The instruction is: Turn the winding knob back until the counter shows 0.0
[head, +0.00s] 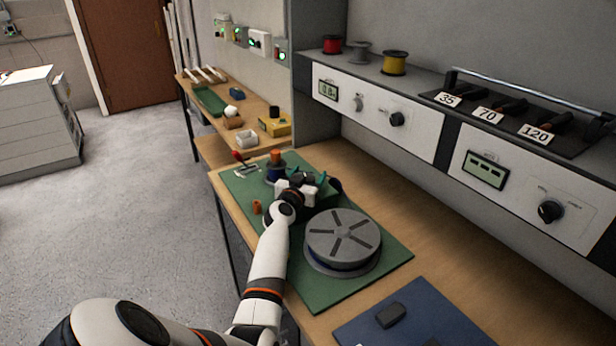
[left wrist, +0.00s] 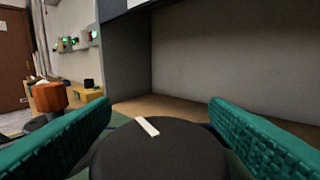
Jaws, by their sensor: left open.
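The winding knob (left wrist: 160,155) is a dark round disc with a white mark line, low in the middle of the left wrist view. My left gripper (head: 308,181) is over the green mat's far part in the head view. Its green fingers stand open on either side of the knob; I cannot tell whether they touch it. In the head view the gripper largely hides the knob. The counter (head: 328,91) is a small display on the left wall panel; it seems to read about 0.8, but the digits are small. My right gripper is not in view.
A large grey reel (head: 342,236) lies on the green mat (head: 330,294), close to my left forearm. An orange-topped post (head: 275,156) and a red-knobbed lever (head: 239,158) stand beyond the gripper. A blue mat (head: 440,325) with a dark block (head: 391,314) lies nearer.

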